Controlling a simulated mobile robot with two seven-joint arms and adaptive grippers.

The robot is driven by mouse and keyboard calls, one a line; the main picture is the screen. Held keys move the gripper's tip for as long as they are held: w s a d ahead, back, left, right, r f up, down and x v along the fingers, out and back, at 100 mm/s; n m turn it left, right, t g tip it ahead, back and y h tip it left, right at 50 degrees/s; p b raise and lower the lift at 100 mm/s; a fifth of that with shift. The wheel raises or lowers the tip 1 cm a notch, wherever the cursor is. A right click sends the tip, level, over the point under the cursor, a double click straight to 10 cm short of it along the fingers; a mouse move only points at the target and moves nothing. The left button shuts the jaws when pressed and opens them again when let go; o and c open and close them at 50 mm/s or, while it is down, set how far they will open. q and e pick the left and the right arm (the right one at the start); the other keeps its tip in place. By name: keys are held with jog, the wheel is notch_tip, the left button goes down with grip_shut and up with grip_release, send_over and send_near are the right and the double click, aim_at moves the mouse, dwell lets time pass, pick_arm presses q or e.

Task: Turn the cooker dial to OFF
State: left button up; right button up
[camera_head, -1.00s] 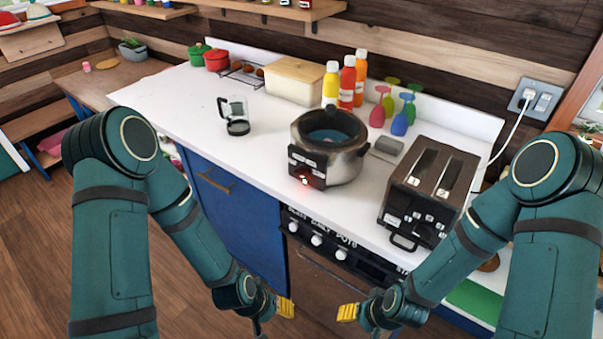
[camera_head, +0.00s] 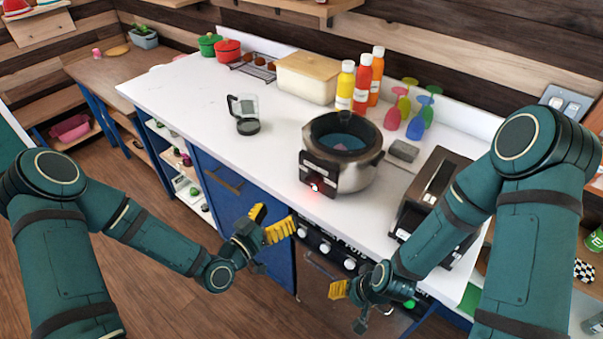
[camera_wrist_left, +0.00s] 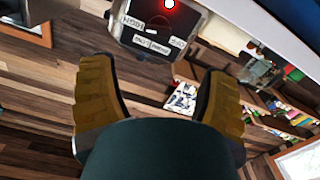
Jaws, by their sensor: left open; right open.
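The panel also shows upside down in the left wrist view (camera_wrist_left: 152,30), beyond the fingertips; the dial's setting is too small to tell. My left gripper (camera_head: 268,222) is open and empty, in front of the counter edge, below and left of the panel, apart from it. It also shows in the left wrist view (camera_wrist_left: 156,70). My right gripper (camera_head: 340,290) is open and lower right.
A toaster (camera_head: 430,195) stands right of the cooker, close to my right arm. A glass jug (camera_head: 245,113) stands to its left. Bottles (camera_head: 362,82) and coloured glasses (camera_head: 410,108) are behind. Stove knobs (camera_head: 325,248) are below the counter edge.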

aim_at(310, 183)
pick_arm(q)
jog(key=x, duration=0.9)
jog(key=p+x, duration=0.1)
jog(key=x, duration=0.3)
jog(key=shift+w+d+r, duration=0.25)
jog(key=shift+w+r, duration=0.05)
jog(key=shift+r, duration=0.05)
jog(key=c, duration=1.2)
